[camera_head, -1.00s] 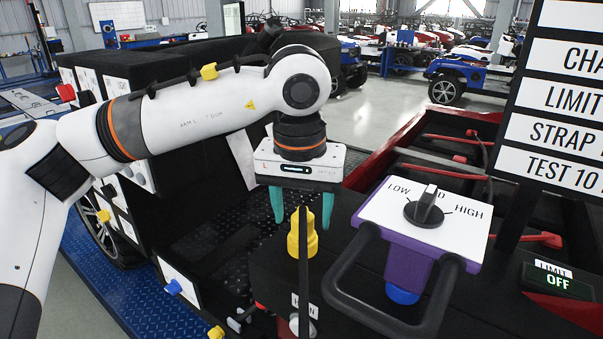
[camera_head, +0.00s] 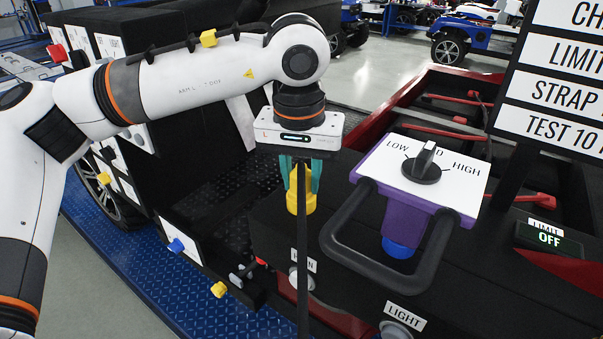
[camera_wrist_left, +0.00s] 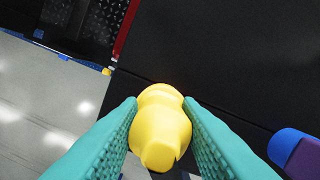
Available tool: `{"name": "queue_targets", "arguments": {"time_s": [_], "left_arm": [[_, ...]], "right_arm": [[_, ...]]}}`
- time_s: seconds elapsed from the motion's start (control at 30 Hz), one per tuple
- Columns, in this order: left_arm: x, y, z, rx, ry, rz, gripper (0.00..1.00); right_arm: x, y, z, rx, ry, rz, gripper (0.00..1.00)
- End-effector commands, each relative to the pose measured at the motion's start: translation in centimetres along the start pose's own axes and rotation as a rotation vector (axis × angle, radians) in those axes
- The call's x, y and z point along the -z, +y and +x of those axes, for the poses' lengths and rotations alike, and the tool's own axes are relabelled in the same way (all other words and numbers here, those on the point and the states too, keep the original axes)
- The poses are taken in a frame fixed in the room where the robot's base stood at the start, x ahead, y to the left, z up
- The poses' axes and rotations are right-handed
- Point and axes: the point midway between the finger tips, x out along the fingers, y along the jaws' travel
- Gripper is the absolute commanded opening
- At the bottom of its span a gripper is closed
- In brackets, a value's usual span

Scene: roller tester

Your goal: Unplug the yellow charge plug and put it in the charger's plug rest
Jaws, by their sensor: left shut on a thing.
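The yellow charge plug (camera_head: 301,204) stands upright on the black dash surface, behind a thin dark vertical post in the head view. My left gripper (camera_head: 301,182) has come down over it, its teal fingers on both sides of the plug's upper part. In the left wrist view the plug (camera_wrist_left: 160,125) sits between the two ribbed teal fingers (camera_wrist_left: 160,130), which are shut on it. The plug's base meets the black surface, and whether it is still seated is hidden. My right gripper is not in view. I cannot make out the charger's plug rest.
Right of the plug stands a purple box with a white LOW–HIGH dial face (camera_head: 422,170) and a black loop handle (camera_head: 370,265). The dark post (camera_head: 302,250) rises close in front of the plug. Signboards (camera_head: 560,95) stand at the right.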

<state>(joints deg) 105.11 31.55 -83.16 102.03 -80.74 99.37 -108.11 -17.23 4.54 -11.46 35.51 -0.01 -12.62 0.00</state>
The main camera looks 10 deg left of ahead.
Motion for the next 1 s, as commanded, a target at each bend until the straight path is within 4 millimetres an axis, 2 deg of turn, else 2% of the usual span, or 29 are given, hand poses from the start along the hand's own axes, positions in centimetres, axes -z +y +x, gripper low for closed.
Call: {"name": "queue_targets", "arguments": {"time_s": [1.0], "left_arm": [[-0.2,0.0,-1.3,0.001,-0.001,0.0,0.0]], "right_arm": [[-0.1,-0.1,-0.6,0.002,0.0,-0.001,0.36]]}}
